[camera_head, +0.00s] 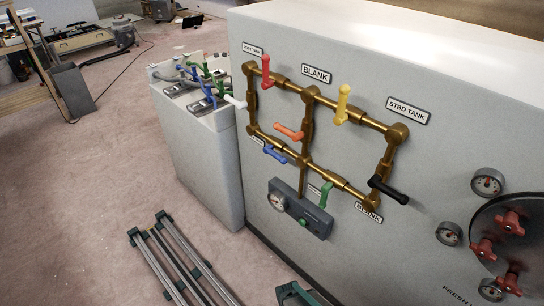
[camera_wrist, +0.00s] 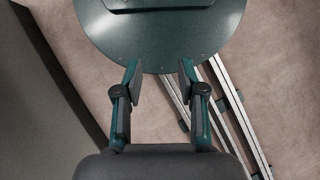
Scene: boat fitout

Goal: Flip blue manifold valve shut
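The blue valve handle (camera_head: 275,153) is on the lower pipe run of the brass manifold (camera_head: 309,128), on the face of the large white panel. It slants down to the right, near the junction with the central pipe. It does not show in the wrist view. My gripper (camera_wrist: 160,72) is open and empty in the wrist view, with its two teal fingers apart above the floor. It is away from the manifold, and its fingers cannot be made out in the head view.
Other handles crowd the manifold: red (camera_head: 266,68), orange (camera_head: 289,132), yellow (camera_head: 342,104), green (camera_head: 326,194) and black (camera_head: 388,190). A grey gauge box (camera_head: 300,208) sits below. A white cabinet (camera_head: 203,150) stands left.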

